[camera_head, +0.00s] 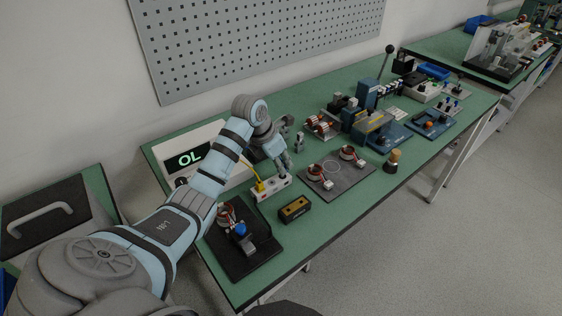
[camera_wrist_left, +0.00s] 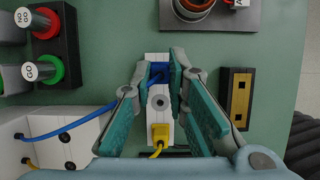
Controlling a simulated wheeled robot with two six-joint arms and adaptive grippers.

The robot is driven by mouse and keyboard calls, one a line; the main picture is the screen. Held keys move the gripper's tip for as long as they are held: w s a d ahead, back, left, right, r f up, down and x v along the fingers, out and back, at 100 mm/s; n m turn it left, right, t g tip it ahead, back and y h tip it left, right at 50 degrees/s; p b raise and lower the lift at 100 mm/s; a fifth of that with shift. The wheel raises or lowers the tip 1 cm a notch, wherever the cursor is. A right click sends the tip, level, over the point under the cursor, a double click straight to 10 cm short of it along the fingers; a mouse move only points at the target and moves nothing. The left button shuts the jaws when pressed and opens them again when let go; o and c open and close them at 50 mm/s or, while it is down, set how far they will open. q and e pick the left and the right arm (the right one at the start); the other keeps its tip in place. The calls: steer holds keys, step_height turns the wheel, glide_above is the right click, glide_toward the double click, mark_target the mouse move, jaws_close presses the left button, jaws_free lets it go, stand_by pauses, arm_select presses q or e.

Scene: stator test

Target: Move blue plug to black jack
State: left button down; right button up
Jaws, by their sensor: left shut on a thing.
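My left gripper (camera_head: 284,168) is over the white jack strip (camera_head: 262,194). In the left wrist view, its teal-padded fingers (camera_wrist_left: 161,82) are shut on the blue plug (camera_wrist_left: 158,70), at the far end of the strip (camera_wrist_left: 152,118). I cannot tell whether the plug is seated or just above the strip. A dark round jack (camera_wrist_left: 160,103) shows in the strip's middle, between the blue plug and the yellow plug (camera_wrist_left: 160,133). The yellow plug also shows in the head view (camera_head: 260,186). In the head view the fingers hide the blue plug. My right gripper is not in view.
A blue cable (camera_wrist_left: 75,117) runs from the white meter, whose display (camera_head: 190,157) reads OL. A black block with a yellow top (camera_head: 295,208) stands right of the strip. A grey plate with coils (camera_head: 345,185) lies beyond. A black fixture (camera_head: 252,262) is near the front.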

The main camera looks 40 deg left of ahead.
arm_select(q)
steer(key=shift+f, duration=0.65)
stand_by(0.6)
steer(key=shift+f, duration=0.2)
steer(key=c, duration=1.5)
jaws_free()
steer(key=v, duration=1.2)
steer(key=shift+a, duration=0.1)
